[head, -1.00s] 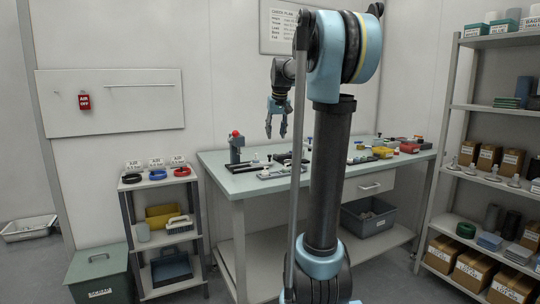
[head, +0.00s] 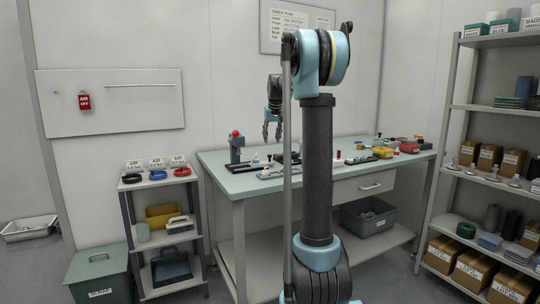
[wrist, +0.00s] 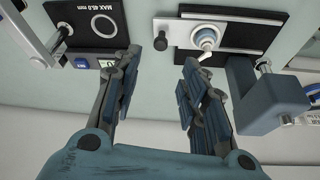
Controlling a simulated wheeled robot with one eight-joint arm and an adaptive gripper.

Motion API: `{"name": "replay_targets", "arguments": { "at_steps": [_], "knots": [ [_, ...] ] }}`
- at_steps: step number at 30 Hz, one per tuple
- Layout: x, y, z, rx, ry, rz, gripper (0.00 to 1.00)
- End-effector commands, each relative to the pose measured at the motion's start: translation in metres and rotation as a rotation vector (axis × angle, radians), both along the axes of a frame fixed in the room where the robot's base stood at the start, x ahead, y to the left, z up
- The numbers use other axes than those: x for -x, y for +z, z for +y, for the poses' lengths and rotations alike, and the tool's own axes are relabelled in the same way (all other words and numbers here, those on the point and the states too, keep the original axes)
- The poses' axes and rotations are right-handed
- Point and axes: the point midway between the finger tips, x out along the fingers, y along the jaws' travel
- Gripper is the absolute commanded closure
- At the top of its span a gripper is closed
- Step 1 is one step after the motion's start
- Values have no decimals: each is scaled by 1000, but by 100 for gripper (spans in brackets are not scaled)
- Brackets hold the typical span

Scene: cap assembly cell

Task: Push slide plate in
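My gripper (wrist: 162,57) is open and empty, with one finger either side of the knob in the picture. I cannot tell how far above the knob the fingertips are. In the head view my gripper (head: 272,133) points down over the bench, and the plate is too small to make out.
A blue-grey block (wrist: 268,98) on a post stands close to the right finger. A black gauge plate marked with a ring (wrist: 88,22) lies left. The bench (head: 228,180) also holds a red-topped post (head: 236,147) and small parts. A shelf rack (head: 450,120) stands right.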

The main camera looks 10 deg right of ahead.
Motion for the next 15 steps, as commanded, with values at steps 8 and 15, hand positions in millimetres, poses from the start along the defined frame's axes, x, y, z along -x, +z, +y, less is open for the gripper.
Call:
{"name": "replay_targets", "arguments": {
  "at_steps": [8, 15],
  "knots": [
    [-19, -46, 2, 0, 0, 0, 60],
    [-31, -77, 3, 0, 0, 0, 60]
  ]
}}
